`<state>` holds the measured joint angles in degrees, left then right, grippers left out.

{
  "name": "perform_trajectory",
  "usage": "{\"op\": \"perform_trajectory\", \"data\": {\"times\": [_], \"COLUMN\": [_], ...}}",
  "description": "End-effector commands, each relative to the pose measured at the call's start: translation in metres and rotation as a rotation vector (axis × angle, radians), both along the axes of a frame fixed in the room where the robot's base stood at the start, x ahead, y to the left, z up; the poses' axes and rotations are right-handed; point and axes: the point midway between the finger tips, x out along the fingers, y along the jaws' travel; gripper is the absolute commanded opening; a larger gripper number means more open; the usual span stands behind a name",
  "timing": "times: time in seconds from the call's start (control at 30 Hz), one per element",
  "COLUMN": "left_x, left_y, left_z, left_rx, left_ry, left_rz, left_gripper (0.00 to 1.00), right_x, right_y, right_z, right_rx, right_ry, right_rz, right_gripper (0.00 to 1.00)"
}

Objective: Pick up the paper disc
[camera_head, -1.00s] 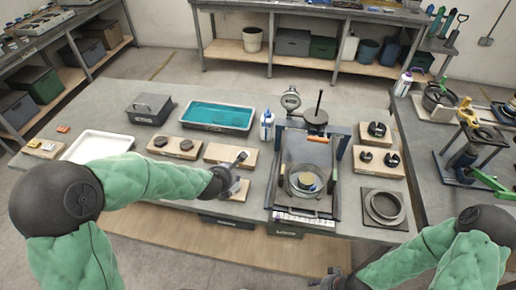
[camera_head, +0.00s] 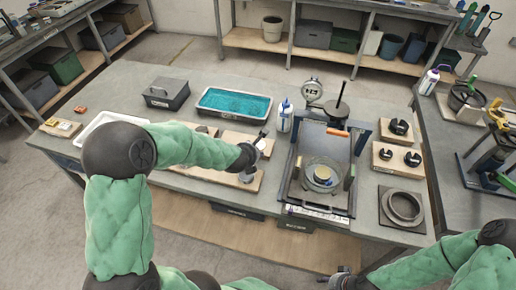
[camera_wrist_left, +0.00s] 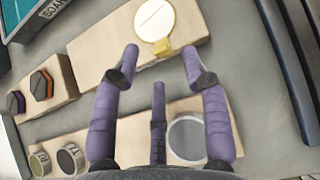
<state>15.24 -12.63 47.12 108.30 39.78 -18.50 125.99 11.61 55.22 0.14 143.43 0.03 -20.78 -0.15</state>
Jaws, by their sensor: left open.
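A round cream disc (camera_wrist_left: 155,18) with a yellow tab lies on a wooden board (camera_wrist_left: 105,42) at the top of the left wrist view; it looks like the paper disc. A grey disc (camera_wrist_left: 187,138) sits on a nearer wooden board, partly behind a finger. My left gripper (camera_wrist_left: 160,52) is open and empty, its purple fingers spread just short of the cream disc. In the head view my left gripper (camera_head: 248,160) is over the wooden boards, and I cannot clearly make out the disc there. My right gripper (camera_head: 340,278) is low at the front, too small to read.
A white bottle (camera_head: 285,115) and a metal press frame (camera_head: 290,185) with a glass dish stand right of the boards. A teal tray (camera_head: 233,103) and a grey box (camera_head: 166,93) stand behind.

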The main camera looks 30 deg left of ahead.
Motion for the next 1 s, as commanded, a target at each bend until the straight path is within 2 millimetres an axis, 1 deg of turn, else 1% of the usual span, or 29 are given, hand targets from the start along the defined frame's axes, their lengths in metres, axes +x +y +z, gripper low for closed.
{"op": "perform_trajectory", "data": {"times": [0.1, 0.2, 0.33, 0.53, 0.57, 0.6, 0.7, 1.0], "left_x": [0.012, 0.018, 0.022, 0.022, 0.022, 0.022, 0.022, 0.022], "left_y": [0.000, 0.002, 0.003, 0.003, 0.003, 0.003, 0.003, 0.003], "left_z": [-0.011, -0.018, -0.021, -0.020, -0.020, -0.020, -0.020, -0.020], "left_rx": [-0.001, 0.000, 0.000, 0.000, 0.000, 0.000, 0.000, 0.000], "left_ry": [0.002, 0.001, 0.000, -0.001, -0.001, -0.001, -0.001, 0.000], "left_rz": [0.001, 0.000, 0.000, 0.000, 0.000, 0.000, 0.000, 0.000], "left_gripper": [0.45, 0.45, 0.45, 0.45, 0.39, 0.28, 0.07, 0.07], "right_x": [0.000, 0.000, 0.000, 0.000, 0.000, 0.000, 0.000, 0.000], "right_y": [0.000, 0.000, 0.000, 0.000, 0.000, 0.000, 0.000, 0.000], "right_z": [-0.004, -0.006, -0.007, -0.007, -0.007, -0.007, -0.007, -0.007], "right_rx": [0.000, 0.000, 0.000, 0.000, 0.000, 0.000, 0.000, 0.000], "right_ry": [0.000, 0.000, 0.000, 0.000, 0.000, 0.000, 0.000, 0.000], "right_rz": [0.000, 0.000, 0.000, 0.000, 0.000, 0.000, 0.000, 0.000], "right_gripper": [0.40, 0.40, 0.40, 0.40, 0.40, 0.40, 0.40, 0.40]}}
